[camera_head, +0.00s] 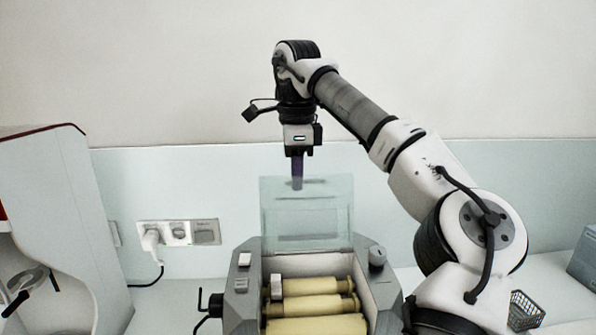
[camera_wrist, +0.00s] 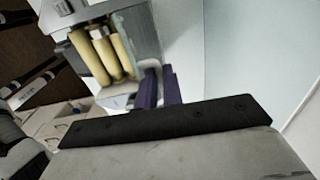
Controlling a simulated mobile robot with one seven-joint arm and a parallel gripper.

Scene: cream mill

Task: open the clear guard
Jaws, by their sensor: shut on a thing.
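The clear guard (camera_head: 278,221) stands raised and roughly upright at the back of the mill (camera_head: 242,283), above its cream rollers (camera_head: 312,305). My gripper (camera_head: 297,184) points down at the guard's top edge, with its purple fingers close together. In the wrist view the fingers (camera_wrist: 159,88) are seen near the mill and the rollers (camera_wrist: 102,55). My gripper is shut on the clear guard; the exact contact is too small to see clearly.
A dark crank (camera_head: 207,304) juts from the mill's left side and a knob (camera_head: 377,257) sits at its right. A wall socket (camera_head: 178,233) with a plug is behind at left. A tall white machine (camera_head: 62,225) stands far left. A small dark basket (camera_head: 525,310) is at right.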

